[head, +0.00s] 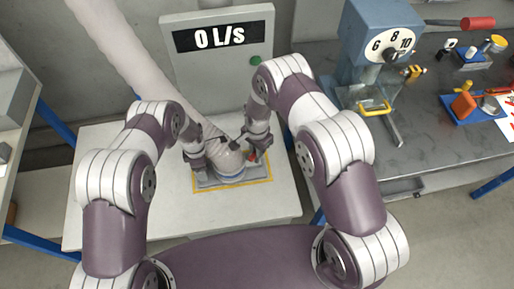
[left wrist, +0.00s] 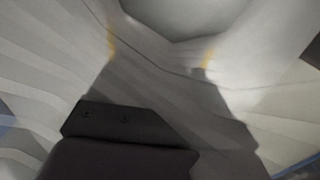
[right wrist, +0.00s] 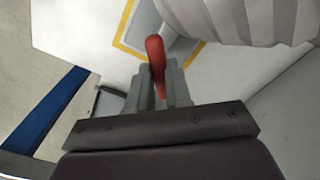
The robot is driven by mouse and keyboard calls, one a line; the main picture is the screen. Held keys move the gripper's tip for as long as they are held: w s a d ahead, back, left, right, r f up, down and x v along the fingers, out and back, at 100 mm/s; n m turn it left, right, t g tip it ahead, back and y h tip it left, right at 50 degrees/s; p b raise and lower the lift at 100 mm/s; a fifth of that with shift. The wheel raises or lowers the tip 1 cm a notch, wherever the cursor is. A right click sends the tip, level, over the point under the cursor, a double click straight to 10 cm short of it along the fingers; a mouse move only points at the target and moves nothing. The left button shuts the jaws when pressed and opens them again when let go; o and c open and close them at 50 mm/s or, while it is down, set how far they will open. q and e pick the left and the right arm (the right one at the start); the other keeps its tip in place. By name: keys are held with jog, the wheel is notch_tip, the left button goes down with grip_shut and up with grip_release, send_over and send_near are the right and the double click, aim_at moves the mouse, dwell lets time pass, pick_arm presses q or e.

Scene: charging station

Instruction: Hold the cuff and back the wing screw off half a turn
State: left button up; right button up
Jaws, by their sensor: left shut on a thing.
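The grey cuff (head: 229,160) at the hose's lower end sits over a grey plate with a yellow border (head: 262,181) on the pale bench. My left gripper (head: 199,163) is shut on the cuff from its left side. The left wrist view is filled by pale, ribbed surfaces, and the contact is hard to make out there. The red wing screw (right wrist: 156,60) stands on the cuff's right side and is small in the head view (head: 253,157). My right gripper (right wrist: 158,88) has its fingers apart, one on each side of the red screw; contact with it is unclear.
A ribbed pale hose (head: 125,55) rises to the upper left. Behind stands a grey panel (head: 213,80) reading 0 L/s, with a green button (head: 256,61). A blue dial device (head: 377,50) and tools occupy the dark bench (head: 435,125) at right.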

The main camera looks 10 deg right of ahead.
grip_shut()
jog(key=n, duration=0.9)
jog(key=shift+n, duration=0.3)
jog(key=n, duration=0.4)
jog(key=shift+n, duration=2.5)
